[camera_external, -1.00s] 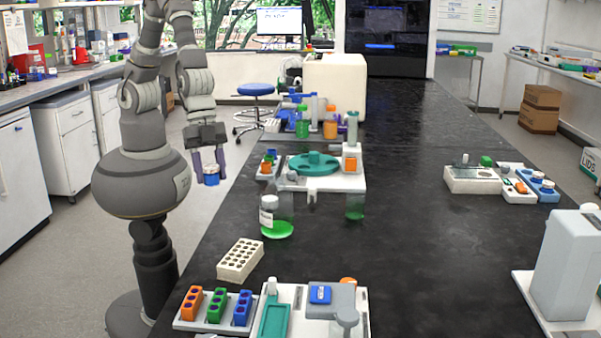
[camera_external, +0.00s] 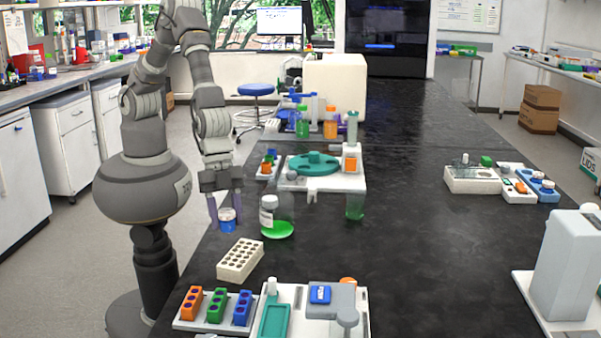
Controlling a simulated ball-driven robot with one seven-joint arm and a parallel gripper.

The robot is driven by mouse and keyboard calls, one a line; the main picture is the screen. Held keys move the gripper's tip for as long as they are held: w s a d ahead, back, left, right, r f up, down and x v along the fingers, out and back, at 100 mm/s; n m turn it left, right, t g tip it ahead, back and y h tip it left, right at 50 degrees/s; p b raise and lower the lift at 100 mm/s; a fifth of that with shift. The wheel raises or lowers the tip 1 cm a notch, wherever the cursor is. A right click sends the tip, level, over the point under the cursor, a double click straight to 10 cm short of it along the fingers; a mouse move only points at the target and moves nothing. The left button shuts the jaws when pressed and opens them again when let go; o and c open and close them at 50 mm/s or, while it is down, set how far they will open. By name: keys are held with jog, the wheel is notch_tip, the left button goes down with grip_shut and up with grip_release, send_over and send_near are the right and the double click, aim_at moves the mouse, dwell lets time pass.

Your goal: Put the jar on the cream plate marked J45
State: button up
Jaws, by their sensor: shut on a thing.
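My gripper (camera_external: 225,211) is shut on a small jar (camera_external: 227,224) with a blue lower part and a paler top. The jar hangs upright between the two fingers, to the left of a clear flask. I cannot tell how high above the black bench it is. A cream plate (camera_external: 240,260) with rows of dark holes lies on the bench, below and slightly right of the jar in the picture. No J45 mark can be read on it, so I cannot tell if it is the named plate.
A rotor device (camera_external: 320,178) stands behind. Orange, green and blue racks (camera_external: 216,308) and a white device are in front.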

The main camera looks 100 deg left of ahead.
aim_at(241, 255)
jog(key=w+d, duration=0.3)
jog(key=shift+w+d+f+b, duration=0.1)
jog(key=shift+w+f+b, duration=0.1)
jog(key=shift+b, duration=0.15)
jog(key=shift+f+b, duration=0.9)
jog(key=shift+f, duration=0.8)
jog(key=shift+f, duration=0.2)
jog(key=o, duration=1.1)
jog(key=shift+c, duration=0.2)
